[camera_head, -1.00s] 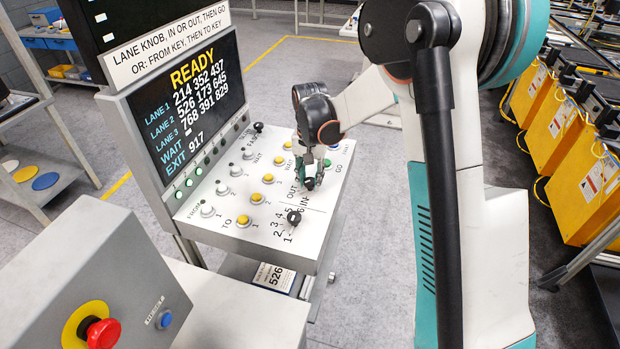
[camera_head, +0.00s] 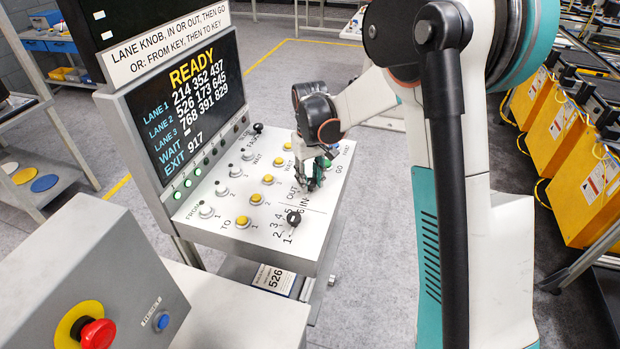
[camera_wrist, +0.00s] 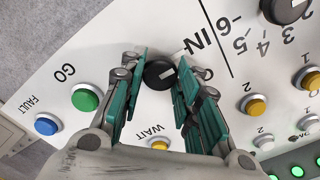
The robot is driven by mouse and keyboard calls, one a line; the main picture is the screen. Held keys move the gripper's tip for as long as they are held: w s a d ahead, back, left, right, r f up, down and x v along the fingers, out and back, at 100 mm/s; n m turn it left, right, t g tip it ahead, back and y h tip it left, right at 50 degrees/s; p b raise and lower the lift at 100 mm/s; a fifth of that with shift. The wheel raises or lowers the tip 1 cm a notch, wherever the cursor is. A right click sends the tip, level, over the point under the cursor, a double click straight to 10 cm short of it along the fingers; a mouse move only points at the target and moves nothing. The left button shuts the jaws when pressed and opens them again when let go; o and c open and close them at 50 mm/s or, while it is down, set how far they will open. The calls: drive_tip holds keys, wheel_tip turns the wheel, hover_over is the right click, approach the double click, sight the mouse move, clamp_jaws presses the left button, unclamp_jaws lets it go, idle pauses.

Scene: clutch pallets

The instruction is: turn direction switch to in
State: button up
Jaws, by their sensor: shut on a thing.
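The direction switch is a black round knob (camera_wrist: 159,75) on the white sloped panel (camera_head: 225,232), between the printed IN and a partly covered OUT. A short pale mark shows on its top; I cannot tell exactly which word it points at. My gripper (camera_wrist: 162,70) has its two green-padded fingers on either side of the knob, shut on it.
The numbered lane knob (camera_head: 293,217) stands close by, nearer the panel's front edge. The green GO button (camera_wrist: 85,99), the blue FAULT button (camera_wrist: 47,124) and a yellow WAIT button (camera_wrist: 160,145) surround the switch. The screen (camera_head: 195,105) reads READY. A red stop button (camera_head: 98,333) is at lower left.

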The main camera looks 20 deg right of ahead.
sight(310, 181)
idle(0.3)
drive_tip(key=o, duration=1.1)
wheel_tip(310, 181, up, 12)
drive_tip(key=shift+r, duration=0.1)
